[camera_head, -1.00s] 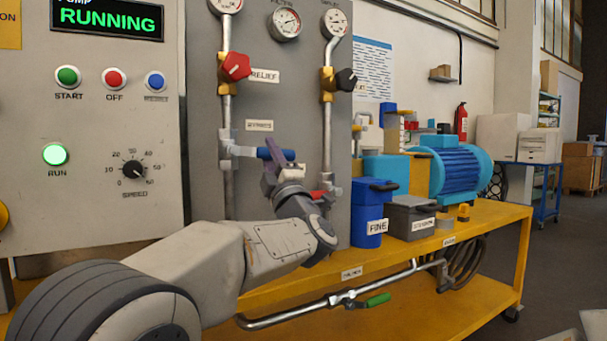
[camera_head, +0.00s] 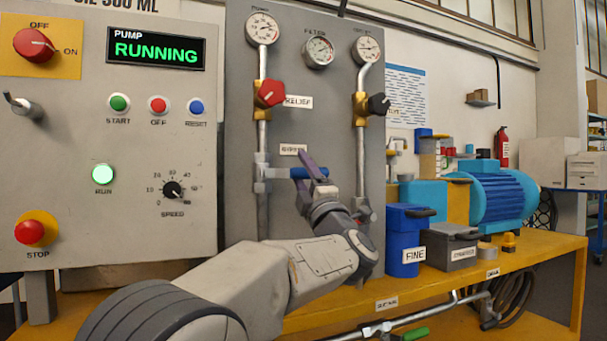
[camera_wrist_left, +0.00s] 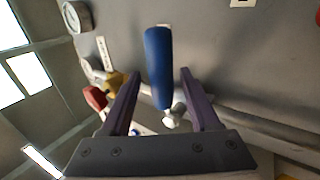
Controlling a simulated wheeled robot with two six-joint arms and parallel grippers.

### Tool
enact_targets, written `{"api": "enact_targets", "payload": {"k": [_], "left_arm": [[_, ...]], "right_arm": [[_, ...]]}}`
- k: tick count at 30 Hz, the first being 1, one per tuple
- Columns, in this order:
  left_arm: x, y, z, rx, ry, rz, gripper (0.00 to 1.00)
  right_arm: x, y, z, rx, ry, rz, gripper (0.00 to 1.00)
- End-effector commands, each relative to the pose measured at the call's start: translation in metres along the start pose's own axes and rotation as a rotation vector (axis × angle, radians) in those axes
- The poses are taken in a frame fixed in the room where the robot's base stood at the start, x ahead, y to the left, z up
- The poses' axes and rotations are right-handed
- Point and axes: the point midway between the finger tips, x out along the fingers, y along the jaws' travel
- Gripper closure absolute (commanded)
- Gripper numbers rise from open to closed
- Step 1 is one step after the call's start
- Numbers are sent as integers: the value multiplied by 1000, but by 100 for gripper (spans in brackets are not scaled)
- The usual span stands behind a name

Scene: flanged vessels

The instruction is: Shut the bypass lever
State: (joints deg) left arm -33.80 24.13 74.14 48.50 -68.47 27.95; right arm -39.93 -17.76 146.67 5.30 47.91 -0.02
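The bypass lever has a blue handle (camera_head: 299,173) that sticks out sideways to the right from a valve on the left vertical pipe, under the bypass label (camera_head: 293,149). My left gripper (camera_head: 308,164) is at the handle, and its purple fingers partly cover it in the head view. In the left wrist view the blue handle (camera_wrist_left: 158,62) lies between the two spread fingers of the left gripper (camera_wrist_left: 159,78), with a gap visible on each side. The gripper is open. My right gripper is not in view.
A red relief knob (camera_head: 271,93) sits above the lever, and a black knob (camera_head: 378,104) is on the right pipe. The control panel (camera_head: 130,180) with a red stop button (camera_head: 30,231) stands to the left. A blue bin (camera_head: 405,240) is on the yellow bench (camera_head: 545,250).

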Motion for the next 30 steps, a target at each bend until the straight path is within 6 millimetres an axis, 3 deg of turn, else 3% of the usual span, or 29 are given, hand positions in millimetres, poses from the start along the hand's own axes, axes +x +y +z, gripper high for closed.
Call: {"api": "enact_targets", "payload": {"k": [11,24,30], "left_arm": [[-12,-1,3,1,-4,-3,38],[-90,0,2,1,-5,-3,38],[-105,0,1,-1,-1,-1,38]], "right_arm": [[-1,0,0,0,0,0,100],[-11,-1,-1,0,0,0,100],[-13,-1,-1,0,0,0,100]]}}
